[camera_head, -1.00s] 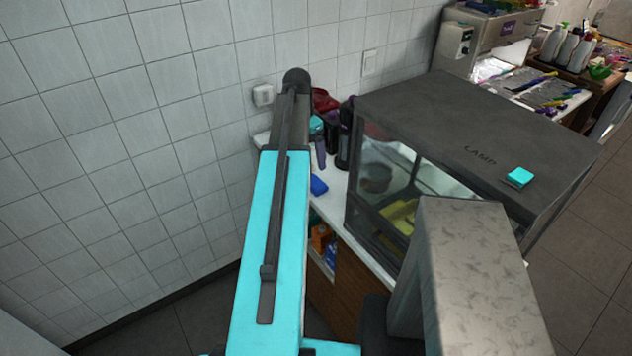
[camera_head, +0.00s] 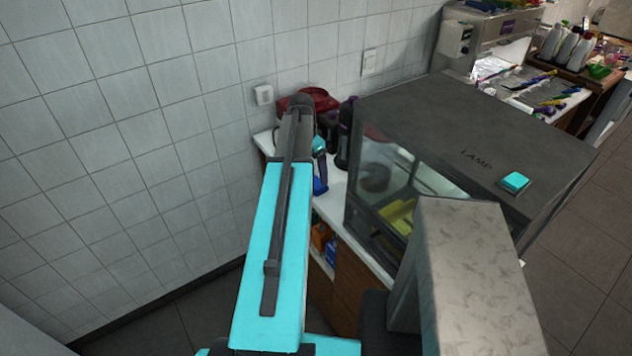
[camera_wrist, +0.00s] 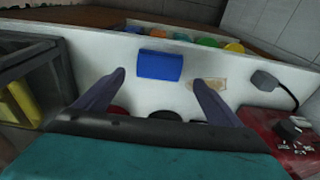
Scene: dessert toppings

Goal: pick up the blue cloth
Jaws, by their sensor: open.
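The blue cloth (camera_wrist: 160,66) is a small, flat rectangle on the white counter in the wrist view. It also shows in the head view, partly hidden (camera_head: 320,184) beside my arm. My gripper (camera_wrist: 158,79) is open and empty. Its two dark fingers point toward the cloth, one to each side of it, with the cloth around and just beyond the fingertips. I cannot tell how high the fingertips are above the counter. In the head view my arm hides most of the gripper.
A glass display case (camera_head: 470,130) stands on the counter to the right. Dark bottles (camera_head: 345,135) and a red object (camera_head: 315,97) stand near the tiled wall. A pale brownish patch (camera_wrist: 208,92) lies right of the cloth. Colourful items (camera_wrist: 205,41) sit beyond the counter edge.

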